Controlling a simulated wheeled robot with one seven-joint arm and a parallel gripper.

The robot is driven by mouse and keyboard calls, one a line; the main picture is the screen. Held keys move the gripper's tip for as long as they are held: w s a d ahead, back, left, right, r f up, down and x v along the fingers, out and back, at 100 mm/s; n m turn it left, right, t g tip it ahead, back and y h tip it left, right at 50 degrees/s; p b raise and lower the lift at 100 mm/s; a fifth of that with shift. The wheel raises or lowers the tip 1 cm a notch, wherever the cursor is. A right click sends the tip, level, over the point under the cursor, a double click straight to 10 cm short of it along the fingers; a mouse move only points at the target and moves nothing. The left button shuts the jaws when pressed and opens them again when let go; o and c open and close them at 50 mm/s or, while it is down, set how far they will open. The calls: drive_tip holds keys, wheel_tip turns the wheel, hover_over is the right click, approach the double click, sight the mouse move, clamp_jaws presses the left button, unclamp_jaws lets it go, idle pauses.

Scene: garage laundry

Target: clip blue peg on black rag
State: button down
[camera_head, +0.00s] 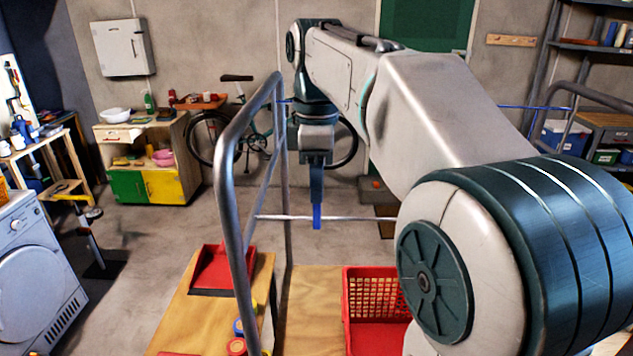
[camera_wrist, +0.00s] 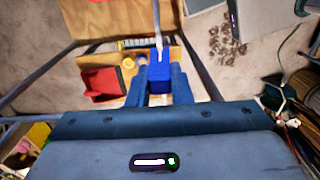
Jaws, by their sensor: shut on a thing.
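My gripper (camera_head: 317,190) points straight down and is shut on a blue peg (camera_head: 317,217). In the wrist view the peg (camera_wrist: 159,70) sits between the two blue fingertips (camera_wrist: 159,84). A thin pale rod (camera_head: 285,217) of a grey metal frame runs across at the height of the peg's lower end. In the wrist view the rod (camera_wrist: 157,22) leads up to the peg. I cannot tell whether the peg touches it or is around it. I cannot make out a black rag in either view.
The grey metal frame (camera_head: 228,180) stands close left of my gripper. Below is a wooden table (camera_head: 310,305) with a red tray (camera_head: 220,270), a red basket (camera_head: 372,285) and small colored round items. A washing machine (camera_head: 38,275) is at the left. Open floor lies behind.

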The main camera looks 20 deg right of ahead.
drive_tip(key=shift+r+p, duration=1.4)
drive_tip(key=shift+r, duration=0.25)
drive_tip(key=shift+f, duration=0.1)
